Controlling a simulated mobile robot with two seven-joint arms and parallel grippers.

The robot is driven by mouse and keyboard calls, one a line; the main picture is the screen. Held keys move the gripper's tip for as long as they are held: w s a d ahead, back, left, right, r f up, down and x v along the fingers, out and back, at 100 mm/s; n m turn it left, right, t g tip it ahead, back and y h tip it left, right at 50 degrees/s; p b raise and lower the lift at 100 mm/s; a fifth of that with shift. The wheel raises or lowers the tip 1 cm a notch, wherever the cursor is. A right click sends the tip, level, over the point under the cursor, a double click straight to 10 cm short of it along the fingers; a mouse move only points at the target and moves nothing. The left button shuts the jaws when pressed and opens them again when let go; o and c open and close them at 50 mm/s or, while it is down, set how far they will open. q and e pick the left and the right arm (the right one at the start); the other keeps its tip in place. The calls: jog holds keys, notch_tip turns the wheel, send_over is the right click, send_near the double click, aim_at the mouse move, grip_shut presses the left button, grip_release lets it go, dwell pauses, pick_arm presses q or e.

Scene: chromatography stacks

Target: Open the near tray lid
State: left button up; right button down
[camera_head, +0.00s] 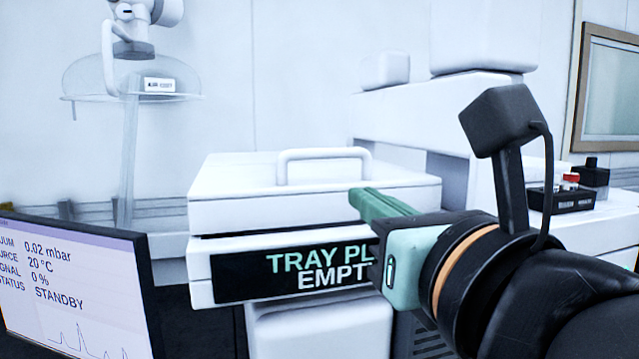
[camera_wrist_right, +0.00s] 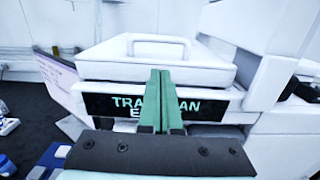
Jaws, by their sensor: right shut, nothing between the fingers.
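The near tray lid (camera_head: 310,205) is a flat white cover with a raised bar handle (camera_head: 322,154) on top. It looks shut on the white tray unit, whose black front panel (camera_head: 240,275) reads "EMPTY" below partly covered words. My right gripper (camera_head: 362,203) is shut and empty, with its green fingers in front of the lid's right front part and below the handle. In the right wrist view the fingers (camera_wrist_right: 160,85) point at the lid (camera_wrist_right: 150,65), with the handle (camera_wrist_right: 158,39) beyond them. Whether the fingertips touch the lid is unclear. My left gripper is not in view.
A monitor (camera_head: 70,285) stands at the left front. A white stepped instrument (camera_head: 415,120) rises behind and right of the tray. A clear glass vessel (camera_head: 130,80) hangs at the back left. A black vial rack (camera_head: 560,198) sits at the right. The space above the lid looks clear.

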jog(key=p+x, duration=0.1)
jog(key=x, duration=0.7)
jog(key=shift+w+r, duration=0.2)
jog(key=shift+w+a, duration=0.25)
jog(key=shift+w, duration=0.3)
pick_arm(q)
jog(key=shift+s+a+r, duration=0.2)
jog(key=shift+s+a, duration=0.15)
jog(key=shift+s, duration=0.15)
pick_arm(e)
jog(key=shift+w, duration=0.1)
